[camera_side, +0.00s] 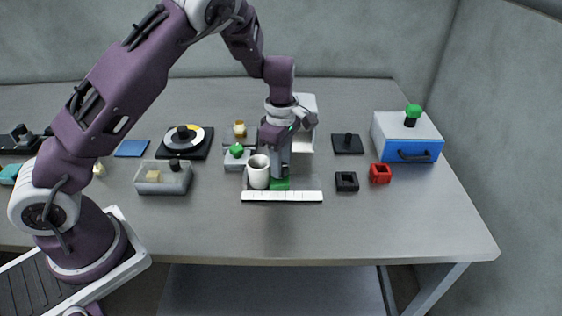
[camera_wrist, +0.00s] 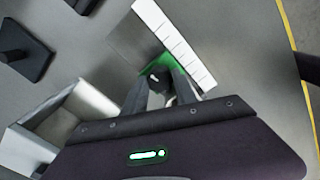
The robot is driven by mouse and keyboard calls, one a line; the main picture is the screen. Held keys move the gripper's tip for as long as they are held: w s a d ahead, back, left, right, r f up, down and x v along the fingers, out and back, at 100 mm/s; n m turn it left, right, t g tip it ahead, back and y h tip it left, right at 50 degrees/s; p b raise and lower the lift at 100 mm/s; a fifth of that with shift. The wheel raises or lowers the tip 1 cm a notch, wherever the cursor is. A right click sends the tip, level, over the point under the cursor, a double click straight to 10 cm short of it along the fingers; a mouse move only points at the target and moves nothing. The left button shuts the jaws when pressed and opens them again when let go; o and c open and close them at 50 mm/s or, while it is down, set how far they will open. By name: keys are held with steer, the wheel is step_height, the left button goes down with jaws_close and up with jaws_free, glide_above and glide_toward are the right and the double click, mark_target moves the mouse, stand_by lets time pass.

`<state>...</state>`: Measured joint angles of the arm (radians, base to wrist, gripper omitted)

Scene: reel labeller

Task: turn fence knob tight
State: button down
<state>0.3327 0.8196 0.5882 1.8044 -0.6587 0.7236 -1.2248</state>
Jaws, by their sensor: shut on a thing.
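My gripper (camera_side: 280,176) points down over a low green block (camera_side: 281,185), which I take to be the fence, beside a white ruled strip (camera_side: 282,196). In the wrist view, the fingertips (camera_wrist: 161,79) are closed around a small dark knob (camera_wrist: 155,78) on the green block. The fingers hide most of the knob, so I cannot tell how tight it is. The green block (camera_wrist: 150,65) and the ruled strip (camera_wrist: 178,43) lie close together there.
A white cup-like cylinder (camera_side: 258,172) stands just left of my gripper. A grey block with a green knob (camera_side: 237,150) is behind it. A black square (camera_side: 346,181) and a red block (camera_side: 380,173) lie right. The table's front is clear.

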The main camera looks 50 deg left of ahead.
steer(key=shift+m, duration=0.7)
steer(key=c, duration=1)
jaws_free()
